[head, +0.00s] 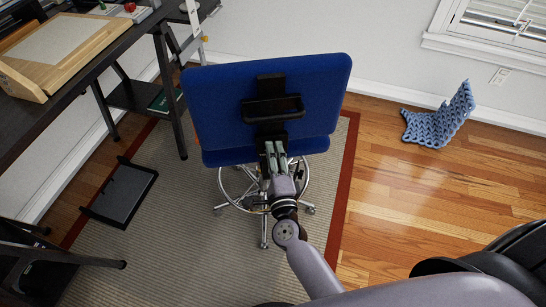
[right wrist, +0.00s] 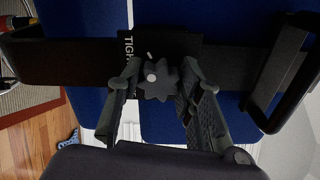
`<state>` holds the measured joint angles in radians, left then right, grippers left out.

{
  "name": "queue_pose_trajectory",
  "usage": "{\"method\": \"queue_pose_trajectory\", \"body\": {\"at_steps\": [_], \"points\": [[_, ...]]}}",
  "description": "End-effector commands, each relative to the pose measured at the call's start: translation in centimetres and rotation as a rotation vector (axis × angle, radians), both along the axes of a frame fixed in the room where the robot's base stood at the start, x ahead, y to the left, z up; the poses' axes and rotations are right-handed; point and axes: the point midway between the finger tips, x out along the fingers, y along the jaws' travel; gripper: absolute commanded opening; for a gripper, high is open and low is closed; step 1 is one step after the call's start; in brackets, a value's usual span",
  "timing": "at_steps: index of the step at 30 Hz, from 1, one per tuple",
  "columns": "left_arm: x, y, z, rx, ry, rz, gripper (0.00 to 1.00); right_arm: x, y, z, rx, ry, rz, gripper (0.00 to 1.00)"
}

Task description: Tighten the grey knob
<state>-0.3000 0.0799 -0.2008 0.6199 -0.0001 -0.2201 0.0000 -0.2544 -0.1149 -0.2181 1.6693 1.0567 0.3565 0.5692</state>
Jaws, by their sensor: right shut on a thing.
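The blue chair (head: 300,95) stands on the rug with the black bracket on the back of its backrest facing me. The grey knob (right wrist: 158,82) is a lobed star shape with a small light centre, on that bracket in the right wrist view. A black plate (right wrist: 125,50) with partly hidden white lettering, "TIGH", is behind it. My right gripper (head: 275,152) reaches up to the lower part of the backrest. Its two fingers stand on either side of the knob and are shut on it. The knob is hidden in the head view. My left gripper is not in view.
A dark desk (head: 75,75) with a wooden drawing board (head: 60,50) is at the left. A black tray-like object (head: 120,192) lies on the rug (head: 170,230).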

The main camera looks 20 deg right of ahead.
Motion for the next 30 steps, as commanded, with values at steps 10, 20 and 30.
{"method": "queue_pose_trajectory", "body": {"at_steps": [10,20,30], "points": [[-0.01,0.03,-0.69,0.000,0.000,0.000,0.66,-0.05,-0.02,-0.09,0.157,-0.018,0.000,0.06],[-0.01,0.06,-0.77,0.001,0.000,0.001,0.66,-0.05,-0.02,-0.04,0.191,-0.022,0.001,0.06],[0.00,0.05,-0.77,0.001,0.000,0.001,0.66,-0.04,-0.02,-0.03,0.191,-0.023,0.000,0.38]]}}
